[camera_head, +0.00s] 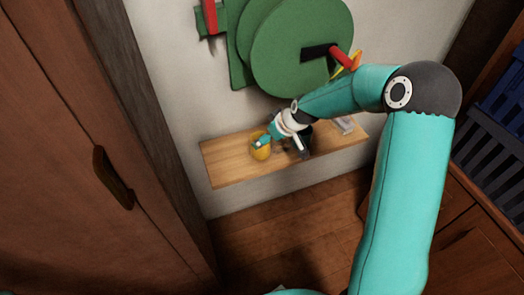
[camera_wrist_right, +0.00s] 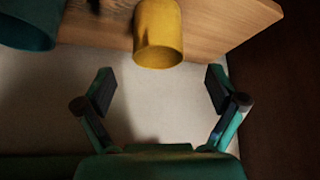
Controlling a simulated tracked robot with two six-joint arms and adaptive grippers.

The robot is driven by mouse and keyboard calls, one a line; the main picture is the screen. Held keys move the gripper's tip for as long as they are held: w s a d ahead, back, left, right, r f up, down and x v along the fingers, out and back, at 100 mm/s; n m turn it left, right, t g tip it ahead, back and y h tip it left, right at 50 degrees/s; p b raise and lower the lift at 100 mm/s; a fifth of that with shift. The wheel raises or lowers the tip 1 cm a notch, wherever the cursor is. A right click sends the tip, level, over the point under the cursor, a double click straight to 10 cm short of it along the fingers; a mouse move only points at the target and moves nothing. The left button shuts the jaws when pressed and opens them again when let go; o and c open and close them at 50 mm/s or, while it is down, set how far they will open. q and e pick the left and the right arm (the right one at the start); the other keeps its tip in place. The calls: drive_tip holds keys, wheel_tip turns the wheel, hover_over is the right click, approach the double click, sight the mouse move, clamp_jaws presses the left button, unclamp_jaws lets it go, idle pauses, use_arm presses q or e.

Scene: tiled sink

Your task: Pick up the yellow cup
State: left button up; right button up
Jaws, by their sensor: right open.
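The yellow cup (camera_head: 261,152) sits on a wooden wall shelf (camera_head: 222,172), toward its left part. In the right wrist view the yellow cup (camera_wrist_right: 158,38) is at the top centre, ahead of the fingers and roughly between their lines. My right gripper (camera_wrist_right: 161,89) is open and empty, with a finger on each side and a gap to the cup. In the head view my right gripper (camera_head: 281,148) is over the shelf and partly overlaps the cup. My left gripper is out of view.
A dark teal cup (camera_wrist_right: 28,28) stands left of the yellow cup in the wrist view. A small pale object (camera_head: 345,125) is at the shelf's right end. A large green wall fixture (camera_head: 290,45) is above. A wooden cabinet (camera_head: 75,150) is at left.

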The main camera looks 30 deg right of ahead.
drive_tip(key=x, duration=0.3)
drive_tip(key=shift+f, duration=0.15)
drive_tip(key=shift+s+x, duration=0.15)
drive_tip(key=shift+x, duration=1.2)
drive_tip(key=shift+s+x, duration=0.15)
drive_tip(key=shift+x, duration=1.2)
drive_tip(key=shift+d+f, duration=0.15)
drive_tip(key=shift+f, duration=0.05)
drive_tip(key=c, duration=1.2)
